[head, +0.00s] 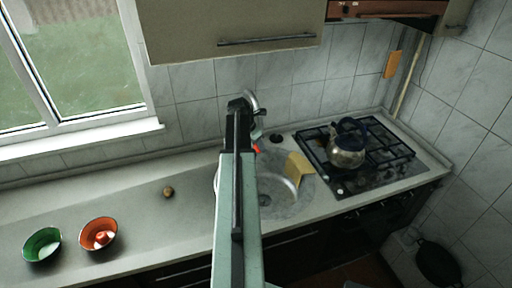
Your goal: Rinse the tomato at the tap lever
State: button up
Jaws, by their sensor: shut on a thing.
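My gripper (257,139) is at the sink, mostly hidden behind my own arm. It is shut on a small red thing, which looks like the tomato (257,149); only a sliver of it shows at the arm's right side. The curved metal tap (251,97) rises behind the end of my arm, above and close to the gripper. I cannot make out the tap lever or any running water. The round sink (272,206) lies below, partly covered by my arm.
A yellow cloth or sponge (299,169) lies at the sink's right side. A kettle (346,148) stands on the hob (385,172). A green bowl (42,245), an orange bowl (84,231) holding something reddish, and a small brown thing (168,191) are on the left counter. A cupboard (190,45) hangs above.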

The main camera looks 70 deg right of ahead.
jog(key=s+a, duration=0.2)
jog(key=a, duration=0.5)
jog(key=shift+a, duration=0.15)
dwell(1.3)
jog(key=s+a+r+p, duration=0.1)
jog(key=a+r+p, duration=0.3)
jog(key=shift+a, duration=0.4)
